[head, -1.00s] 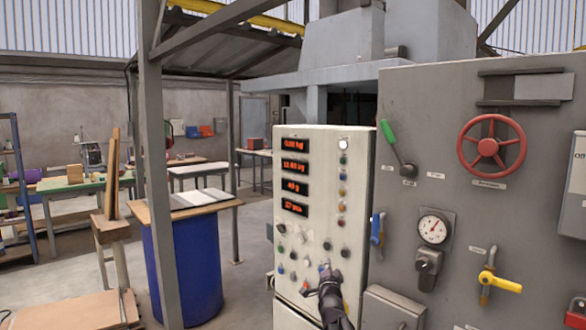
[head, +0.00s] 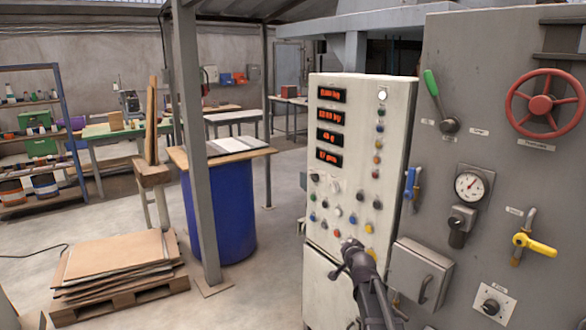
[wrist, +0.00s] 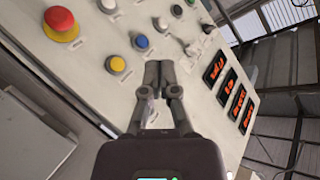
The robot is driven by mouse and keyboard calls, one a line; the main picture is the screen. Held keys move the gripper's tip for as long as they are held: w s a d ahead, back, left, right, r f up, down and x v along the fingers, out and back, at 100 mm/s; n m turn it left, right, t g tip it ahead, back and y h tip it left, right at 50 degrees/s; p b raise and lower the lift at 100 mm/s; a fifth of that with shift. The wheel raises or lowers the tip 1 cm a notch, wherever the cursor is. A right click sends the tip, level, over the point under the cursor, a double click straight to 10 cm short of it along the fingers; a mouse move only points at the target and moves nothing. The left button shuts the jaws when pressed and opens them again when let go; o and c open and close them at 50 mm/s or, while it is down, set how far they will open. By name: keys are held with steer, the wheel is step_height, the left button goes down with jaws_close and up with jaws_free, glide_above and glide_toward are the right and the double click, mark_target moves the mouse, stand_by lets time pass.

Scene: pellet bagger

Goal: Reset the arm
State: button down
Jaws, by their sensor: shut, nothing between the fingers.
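My gripper (head: 352,246) is shut and empty. It is in front of the lower part of a cream control panel (head: 345,180), at the height of its bottom buttons. In the wrist view, the closed fingertips (wrist: 158,72) point at the panel face (wrist: 180,75), near a yellow button (wrist: 117,64) and a blue button (wrist: 141,42). I cannot tell whether the fingertips touch the panel. A red mushroom button (wrist: 61,24) on a yellow base is at the upper left there. Red number displays (head: 331,115) are lit on the panel.
A grey cabinet right of the panel carries a green-handled lever (head: 437,95), red handwheel (head: 545,104), gauge (head: 470,185) and yellow valve handle (head: 535,245). A blue drum (head: 220,215), steel post (head: 194,130) and cardboard-stacked pallet (head: 115,290) stand left. Some floor between drum and panel is clear.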

steer(key=s+f+n+g+p, duration=0.2)
steer(key=s+g, duration=0.5)
steer(key=s, duration=0.9)
steer(key=s+f+n+g+h+p, duration=0.1)
steer(key=s+f+n+g, duration=0.4)
steer(key=s, duration=1.1)
steer(key=shift+a+f+g+p, duration=0.3)
steer(key=shift+f+g+p, duration=0.15)
steer(key=shift+f+g, duration=0.6)
steer(key=shift+w+r, duration=0.1)
steer(key=shift+r, duration=0.1)
